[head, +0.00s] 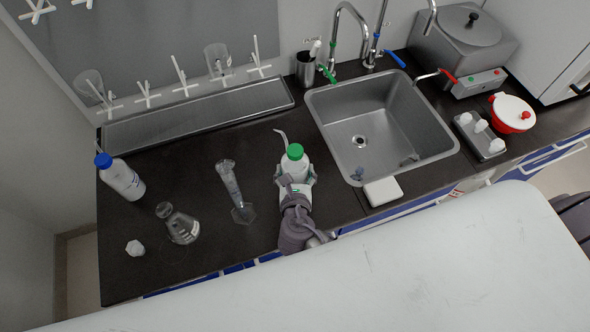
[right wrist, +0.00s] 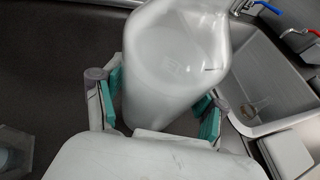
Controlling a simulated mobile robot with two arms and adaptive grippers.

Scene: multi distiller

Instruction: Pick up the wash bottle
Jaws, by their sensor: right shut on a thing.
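The wash bottle (head: 293,163) is white with a green cap and a thin bent spout. It is on or just above the dark counter left of the sink; I cannot tell whether its base touches. My right gripper (head: 297,186) is shut around the bottle's body, from the front in the head view. In the right wrist view the pale bottle (right wrist: 172,70) stands between the teal-padded fingers (right wrist: 162,115), and its cap is out of frame. My left gripper is not in view.
A graduated cylinder (head: 231,183), a flask (head: 181,226) and a blue-capped bottle (head: 124,181) stand to the left. The sink (head: 361,118) is right of the bottle, with a white block (head: 382,191) at its front edge. A drying rack trough (head: 200,113) lies behind.

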